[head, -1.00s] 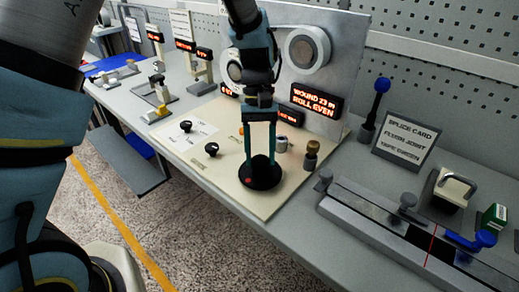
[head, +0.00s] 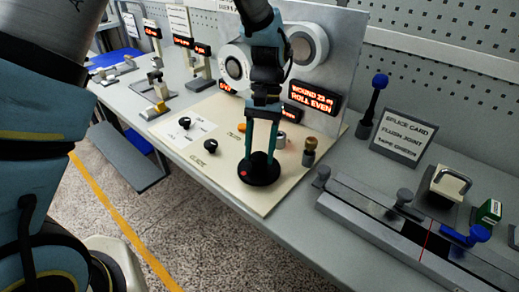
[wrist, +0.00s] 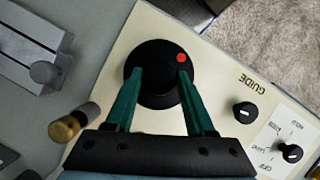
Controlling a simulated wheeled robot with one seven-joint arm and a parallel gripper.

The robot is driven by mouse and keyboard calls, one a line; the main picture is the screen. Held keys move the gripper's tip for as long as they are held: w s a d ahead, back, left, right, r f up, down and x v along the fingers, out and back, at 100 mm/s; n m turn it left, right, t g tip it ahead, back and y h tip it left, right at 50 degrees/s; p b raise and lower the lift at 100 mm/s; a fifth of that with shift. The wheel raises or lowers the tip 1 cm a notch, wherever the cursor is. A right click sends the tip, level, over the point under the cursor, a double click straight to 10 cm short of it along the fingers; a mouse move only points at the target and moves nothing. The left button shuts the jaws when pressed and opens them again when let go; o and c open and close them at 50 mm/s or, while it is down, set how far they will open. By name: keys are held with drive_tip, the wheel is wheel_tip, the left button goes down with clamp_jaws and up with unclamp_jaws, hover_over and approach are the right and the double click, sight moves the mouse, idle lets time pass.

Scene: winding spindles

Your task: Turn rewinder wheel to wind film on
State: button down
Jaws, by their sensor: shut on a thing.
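The rewinder wheel (head: 259,174) is a flat black disc with a red dot near its rim, on a cream panel (head: 222,133). In the wrist view the wheel (wrist: 160,97) shows its red dot at the upper right. My gripper (head: 262,153) points down at it, its two teal fingers reaching the wheel from either side of its middle. The gripper (wrist: 160,74) is shut on the wheel; the exact contact is hard to see. Two pale film rolls, a left one (head: 235,66) and a right one (head: 308,43), are on the upright grey plate behind.
A red-lit display (head: 314,98) reads "ROLL EVEN". A brass-topped post (head: 309,152) stands close right of the wheel, and black knobs (head: 210,145) lie left. A splicer bar (head: 370,215) and sign (head: 403,136) are further right.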

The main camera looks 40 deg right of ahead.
drive_tip(key=shift+c, duration=1.3)
unclamp_jaws()
drive_tip(key=b+v, duration=0.2)
drive_tip(key=v, duration=0.8)
drive_tip(key=shift+d+r+b, duration=0.15)
drive_tip(key=shift+r+b, duration=0.15)
drive_tip(key=shift+b, duration=0.05)
drive_tip(key=shift+w, duration=0.1)
